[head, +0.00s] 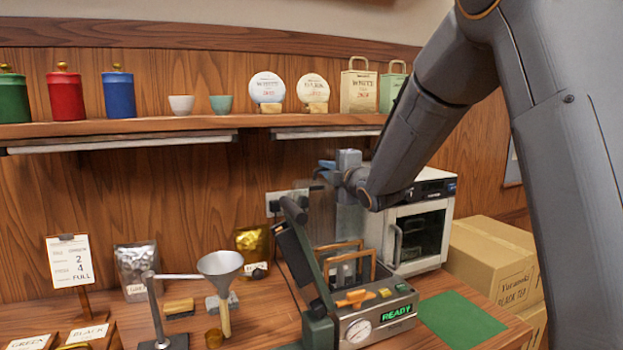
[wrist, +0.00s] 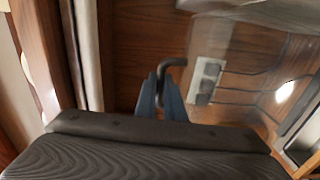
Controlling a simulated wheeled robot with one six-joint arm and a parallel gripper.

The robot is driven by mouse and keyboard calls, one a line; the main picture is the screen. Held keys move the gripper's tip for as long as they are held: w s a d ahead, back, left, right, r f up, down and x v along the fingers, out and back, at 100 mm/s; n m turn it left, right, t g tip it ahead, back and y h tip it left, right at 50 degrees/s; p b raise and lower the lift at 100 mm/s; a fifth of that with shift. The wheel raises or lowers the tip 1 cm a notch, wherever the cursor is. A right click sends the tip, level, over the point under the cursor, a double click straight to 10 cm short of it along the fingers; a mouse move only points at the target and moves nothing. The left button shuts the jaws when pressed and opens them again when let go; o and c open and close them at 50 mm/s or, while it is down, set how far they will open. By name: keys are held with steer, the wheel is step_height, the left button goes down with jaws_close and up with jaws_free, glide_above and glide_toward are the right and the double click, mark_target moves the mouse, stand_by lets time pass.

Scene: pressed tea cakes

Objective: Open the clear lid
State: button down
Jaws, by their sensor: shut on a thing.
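The clear lid (head: 347,218) is a see-through panel that stands up behind the press machine (head: 378,318), just below my gripper. My gripper (head: 324,169) is high above the machine, in front of the wooden wall. In the wrist view my gripper's blue fingers (wrist: 161,97) are shut on a dark bent handle (wrist: 173,66). The clear lid (wrist: 240,50) spreads up and right of the handle there, blurred. In the head view the fingertips are small and the handle cannot be made out. The machine's display reads READY.
The machine's dark lever (head: 300,250) rises left of the lid. A white oven-like cabinet (head: 424,225) stands close on the right, with cardboard boxes (head: 490,262) beyond. The shelf (head: 180,124) runs above. A funnel (head: 220,265) stands left. A green mat (head: 460,318) is bare.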

steer(key=shift+s+d+f+t+b, duration=0.15)
steer(key=shift+s+d+t+b, duration=0.25)
steer(key=shift+b, duration=0.45)
steer(key=shift+t+y, duration=0.4)
steer(key=shift+t, duration=0.3)
steer(key=b+v, duration=0.1)
steer(key=b, duration=0.1)
steer(key=b+v, duration=0.1)
steer(key=b, duration=0.1)
steer(key=b+v, duration=0.2)
steer(key=shift+s+a+r, duration=0.1)
steer(key=shift+a+r, duration=0.1)
steer(key=shift+r, duration=0.15)
steer(key=c, duration=2.1)
jaws_free()
steer(key=shift+s, duration=0.1)
steer(key=b+v, duration=0.1)
steer(key=v, duration=0.6)
steer(key=shift+s+d+b, duration=0.15)
steer(key=shift+s+b, duration=0.1)
steer(key=shift+b, duration=0.1)
